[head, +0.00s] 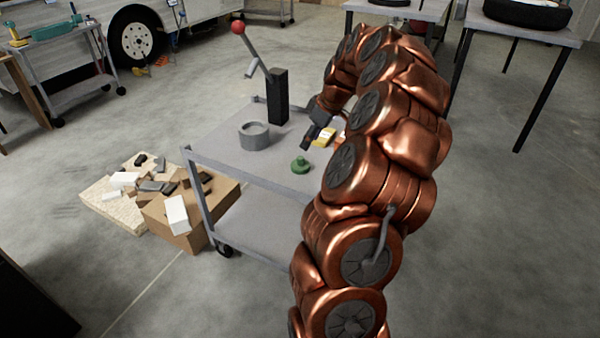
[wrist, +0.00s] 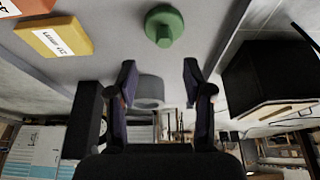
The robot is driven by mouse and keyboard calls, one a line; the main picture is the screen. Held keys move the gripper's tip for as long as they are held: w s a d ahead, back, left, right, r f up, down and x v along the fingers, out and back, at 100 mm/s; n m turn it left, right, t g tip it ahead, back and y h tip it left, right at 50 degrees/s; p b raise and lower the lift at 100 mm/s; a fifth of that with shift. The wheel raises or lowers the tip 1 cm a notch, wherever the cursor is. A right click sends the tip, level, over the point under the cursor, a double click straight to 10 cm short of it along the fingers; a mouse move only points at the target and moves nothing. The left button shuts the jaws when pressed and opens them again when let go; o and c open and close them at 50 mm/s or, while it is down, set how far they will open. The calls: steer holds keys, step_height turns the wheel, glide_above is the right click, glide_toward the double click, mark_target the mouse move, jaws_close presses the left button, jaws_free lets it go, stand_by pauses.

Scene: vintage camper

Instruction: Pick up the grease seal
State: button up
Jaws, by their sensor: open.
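A yellow box (head: 324,137) with a printed label lies on the grey cart, close to my gripper. It also shows at the upper left of the wrist view (wrist: 55,38). A green round piece with a raised knob (head: 300,165) sits nearer the cart's front and shows beyond my fingertips in the wrist view (wrist: 164,25). A thick grey ring (head: 254,136) stands on the cart's left and shows between my fingers in the wrist view (wrist: 149,92). I cannot tell which is the grease seal. My gripper (wrist: 159,70) is open and empty above the cart, touching none of these.
The cart (head: 228,160) has a raised rim and carries a tall dark post (head: 278,97) with a red-knobbed lever (head: 238,27). A white and orange box (wrist: 18,8) lies beside the yellow one. A cardboard box (head: 185,218) with clutter stands left. Floor in front is clear.

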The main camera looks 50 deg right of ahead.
mark_target(301, 157)
steer(key=shift+s+a+b+x, duration=0.15)
steer(key=shift+b+x, duration=0.2)
steer(key=shift+x, duration=1.5)
steer(key=shift+s+a+b+x, duration=0.1)
steer(key=shift+b+x, duration=0.25)
steer(key=shift+x, duration=1.5)
jaws_close()
